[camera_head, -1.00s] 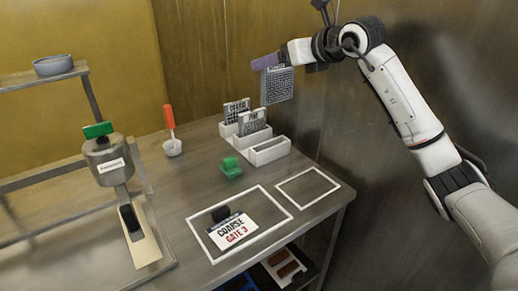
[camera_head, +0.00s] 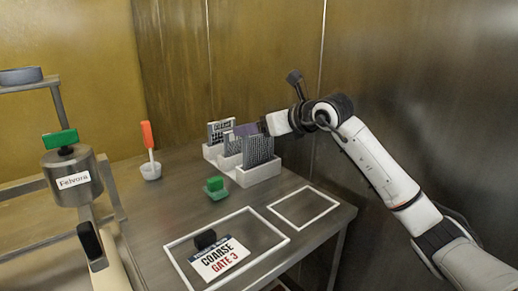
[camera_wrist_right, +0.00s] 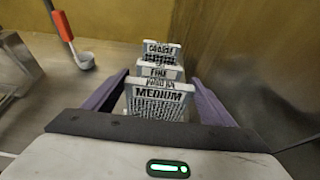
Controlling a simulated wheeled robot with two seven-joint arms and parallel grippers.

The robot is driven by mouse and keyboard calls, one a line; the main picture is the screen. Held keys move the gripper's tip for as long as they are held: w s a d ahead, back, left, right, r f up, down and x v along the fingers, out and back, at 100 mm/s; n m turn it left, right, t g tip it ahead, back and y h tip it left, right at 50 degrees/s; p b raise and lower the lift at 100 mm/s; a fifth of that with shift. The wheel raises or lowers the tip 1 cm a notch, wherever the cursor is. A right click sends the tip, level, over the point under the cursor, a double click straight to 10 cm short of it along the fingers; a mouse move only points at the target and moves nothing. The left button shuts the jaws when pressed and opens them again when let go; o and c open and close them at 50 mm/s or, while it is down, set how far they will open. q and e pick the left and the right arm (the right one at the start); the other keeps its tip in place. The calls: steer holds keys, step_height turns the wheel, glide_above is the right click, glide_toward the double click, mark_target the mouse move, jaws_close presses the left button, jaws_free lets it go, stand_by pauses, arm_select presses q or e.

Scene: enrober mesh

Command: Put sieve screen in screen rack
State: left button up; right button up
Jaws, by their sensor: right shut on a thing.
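My right gripper (camera_head: 254,131) has purple fingers and is shut on a grey mesh sieve screen (camera_head: 258,151). In the right wrist view this screen (camera_wrist_right: 159,101) reads MEDIUM and stands upright between the fingers. It is over the front slot of the white screen rack (camera_head: 258,177); I cannot tell whether its lower edge is seated. The coarse screen (camera_head: 219,131) stands in the back slot. The fine screen (camera_wrist_right: 158,71) stands in the middle slot, partly hidden behind the held one.
A green block (camera_head: 216,187) sits in front of the rack. An orange-handled tool (camera_head: 148,135) stands to its left. A COARSE GATE 3 card (camera_head: 218,259) lies in a white outline. The smaller outline (camera_head: 303,206) at right is empty. A labelled metal vessel (camera_head: 74,179) is at far left.

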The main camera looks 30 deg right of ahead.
mark_target(260, 140)
arm_select(q)
steer(key=shift+f, duration=0.15)
arm_select(e)
steer(key=shift+f, duration=2)
arm_select(q)
steer(key=shift+f, duration=0.1)
arm_select(e)
steer(key=shift+f, duration=0.1)
steer(key=o, duration=1.4)
steer(key=shift+c, duration=0.2)
